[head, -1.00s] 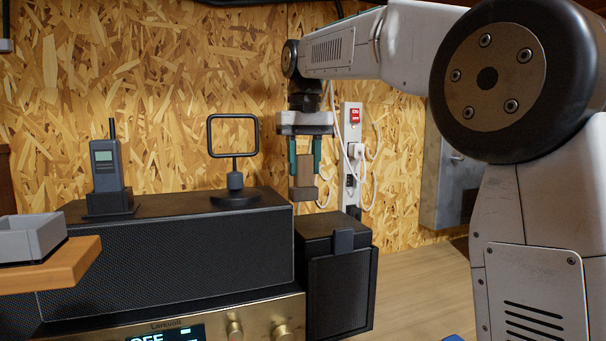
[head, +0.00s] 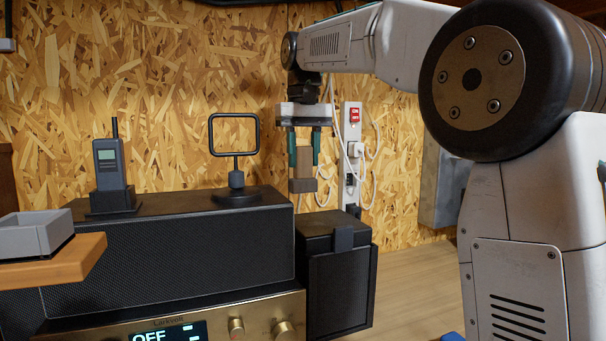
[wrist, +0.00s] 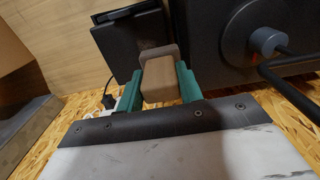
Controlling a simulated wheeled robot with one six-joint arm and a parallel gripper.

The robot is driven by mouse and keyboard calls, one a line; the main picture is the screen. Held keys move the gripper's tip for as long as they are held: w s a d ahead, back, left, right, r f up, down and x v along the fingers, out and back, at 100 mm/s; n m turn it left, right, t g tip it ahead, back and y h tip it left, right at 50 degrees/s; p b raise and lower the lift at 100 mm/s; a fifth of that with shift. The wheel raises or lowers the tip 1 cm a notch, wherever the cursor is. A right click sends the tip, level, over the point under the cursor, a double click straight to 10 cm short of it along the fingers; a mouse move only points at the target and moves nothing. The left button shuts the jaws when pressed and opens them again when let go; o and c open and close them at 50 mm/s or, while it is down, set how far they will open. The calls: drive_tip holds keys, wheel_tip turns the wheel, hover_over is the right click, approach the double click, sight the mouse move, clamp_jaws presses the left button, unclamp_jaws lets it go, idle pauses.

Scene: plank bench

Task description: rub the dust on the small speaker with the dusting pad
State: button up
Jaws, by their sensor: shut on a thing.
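My gripper (head: 303,150) has green fingers and points down in the head view. It is shut on the dusting pad (head: 302,165), a brown block with a wider end at the bottom. The pad also shows between the fingers in the wrist view (wrist: 160,80). The small speaker (head: 340,290) is a black box with a mesh front, right of the larger speaker. The pad hangs above the small speaker's top, with a gap seen in the head view. The small speaker also shows beyond the pad in the wrist view (wrist: 118,38).
The large black speaker (head: 180,262) stands on a brass amplifier (head: 262,312). A square-framed stand (head: 236,183) and a handheld radio (head: 109,165) are on top of it. A power strip (head: 350,150) with white cables hangs behind. Bare bench (head: 420,285) lies to the right.

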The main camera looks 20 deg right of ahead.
sight(304, 179)
drive_tip(key=shift+d+f, duration=0.15)
drive_tip(key=shift+f, duration=3.65)
drive_tip(key=shift+d+f, duration=0.1)
drive_tip(key=shift+d, duration=0.2)
drive_tip(key=d, duration=0.3)
drive_tip(key=shift+s+d, duration=0.1)
drive_tip(key=a, duration=0.4)
drive_tip(key=shift+d+r, duration=0.1)
drive_tip(key=shift+r, duration=3.9)
